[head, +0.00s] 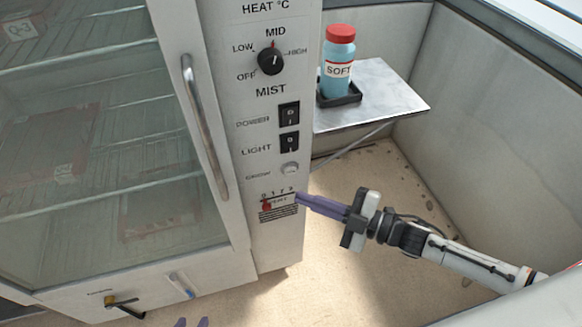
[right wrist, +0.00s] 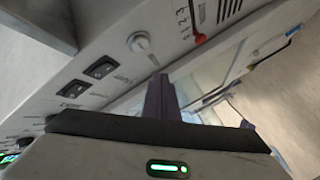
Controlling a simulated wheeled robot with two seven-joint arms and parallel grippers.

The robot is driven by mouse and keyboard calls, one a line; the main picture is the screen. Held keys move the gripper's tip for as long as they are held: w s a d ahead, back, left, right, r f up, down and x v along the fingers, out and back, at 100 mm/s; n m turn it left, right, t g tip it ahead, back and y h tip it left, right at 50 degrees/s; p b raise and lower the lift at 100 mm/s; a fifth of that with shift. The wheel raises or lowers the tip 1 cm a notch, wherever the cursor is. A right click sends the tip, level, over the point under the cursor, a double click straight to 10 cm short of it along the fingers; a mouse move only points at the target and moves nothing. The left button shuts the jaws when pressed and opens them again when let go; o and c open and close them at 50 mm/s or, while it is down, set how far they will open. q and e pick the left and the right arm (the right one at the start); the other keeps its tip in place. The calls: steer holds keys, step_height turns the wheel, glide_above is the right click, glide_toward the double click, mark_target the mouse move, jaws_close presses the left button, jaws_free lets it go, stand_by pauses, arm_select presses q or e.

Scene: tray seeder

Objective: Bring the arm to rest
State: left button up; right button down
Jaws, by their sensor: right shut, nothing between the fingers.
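My right gripper (head: 299,198) is shut and empty, its purple fingers pointing left at the cabinet's control panel (head: 268,100). Its tips are close to a slider with a red knob (head: 267,205) on a numbered scale; I cannot tell whether they touch the panel. In the right wrist view the closed fingers (right wrist: 160,90) stand before the panel, with the red knob (right wrist: 199,38) and the round white button (right wrist: 138,41) beyond them.
The glass-door cabinet (head: 221,150) stands at left with a vertical handle (head: 204,125). The panel has a heat dial (head: 270,60) and two black switches. A red-capped SOFT bottle (head: 338,65) stands in a black holder on a metal shelf (head: 390,95). A wall borders the right; floor lies below.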

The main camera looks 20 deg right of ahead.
steer(key=shift+s, duration=0.2)
stand_by(0.4)
steer(key=s+d+f+m+g+h, duration=0.1)
steer(key=s+f+m+g+h, duration=0.2)
steer(key=s+f+m+h, duration=0.7)
steer(key=s+f+m, duration=0.3)
steer(key=s+m, duration=0.4)
steer(key=shift+d+f, duration=0.15)
steer(key=shift+f, duration=0.05)
stand_by(0.6)
